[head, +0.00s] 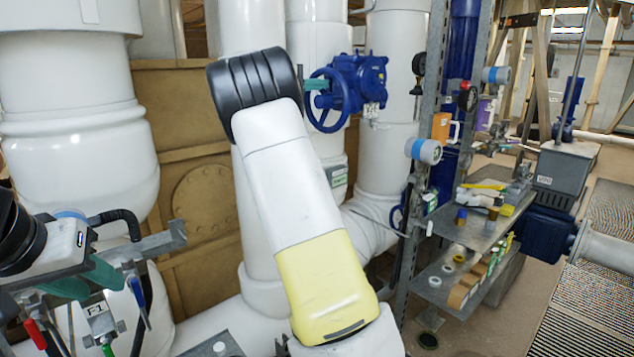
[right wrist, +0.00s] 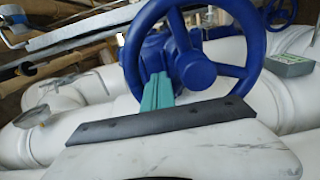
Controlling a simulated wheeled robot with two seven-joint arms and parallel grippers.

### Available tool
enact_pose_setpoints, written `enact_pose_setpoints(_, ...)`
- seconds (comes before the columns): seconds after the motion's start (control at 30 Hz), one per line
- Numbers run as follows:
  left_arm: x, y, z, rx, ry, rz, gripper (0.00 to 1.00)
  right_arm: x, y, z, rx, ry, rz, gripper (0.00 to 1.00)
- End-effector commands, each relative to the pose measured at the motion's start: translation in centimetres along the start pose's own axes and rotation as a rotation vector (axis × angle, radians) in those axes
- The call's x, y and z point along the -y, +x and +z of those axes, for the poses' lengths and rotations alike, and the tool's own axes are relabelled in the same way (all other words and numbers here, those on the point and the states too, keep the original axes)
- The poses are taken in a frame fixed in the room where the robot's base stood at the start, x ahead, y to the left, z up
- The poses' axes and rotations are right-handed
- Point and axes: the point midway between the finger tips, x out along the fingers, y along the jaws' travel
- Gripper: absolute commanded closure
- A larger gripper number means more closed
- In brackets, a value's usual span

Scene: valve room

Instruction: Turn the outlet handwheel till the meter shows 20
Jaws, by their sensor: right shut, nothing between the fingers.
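A blue handwheel (head: 329,99) on a blue valve body (head: 366,80) stands at upper middle in the head view. The handwheel (right wrist: 254,64) fills the top of the right wrist view. My right gripper (head: 316,85) has its teal fingers together and empty at the wheel. In the right wrist view the fingers (right wrist: 157,90) overlap the wheel's lower left rim; contact is unclear. A small grey-green box (right wrist: 289,66), perhaps the meter, sits on the pipe beyond; no reading is legible. My left gripper (head: 86,280) is at the lower left, its teal fingers apart, away from the wheel.
My right arm hides the middle of the head view. Large white pipes (head: 75,150) stand left and behind. A metal shelf (head: 468,228) with bottles and small parts, and round gauges (head: 427,151), stand right of the wheel.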

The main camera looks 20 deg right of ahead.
Motion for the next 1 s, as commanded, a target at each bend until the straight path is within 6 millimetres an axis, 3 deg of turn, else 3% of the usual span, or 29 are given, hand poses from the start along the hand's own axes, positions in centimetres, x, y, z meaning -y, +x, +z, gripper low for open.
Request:
enact_pose_setpoints(0.2,0.0,0.0,0.0,0.0,0.0,0.0,0.64,0.3,0.0,-0.8,0.0,-0.001,0.0,1.0)
enact_pose_setpoints(0.73,0.0,0.0,0.0,0.0,0.0,0.0,0.64,-0.1,0.0,1.7,0.002,-0.001,0.0,1.0)
enact_pose_setpoints(1.0,0.0,0.0,0.0,0.0,0.0,0.0,0.64,-0.1,-2.7,1.6,-0.001,0.0,0.0,1.0)
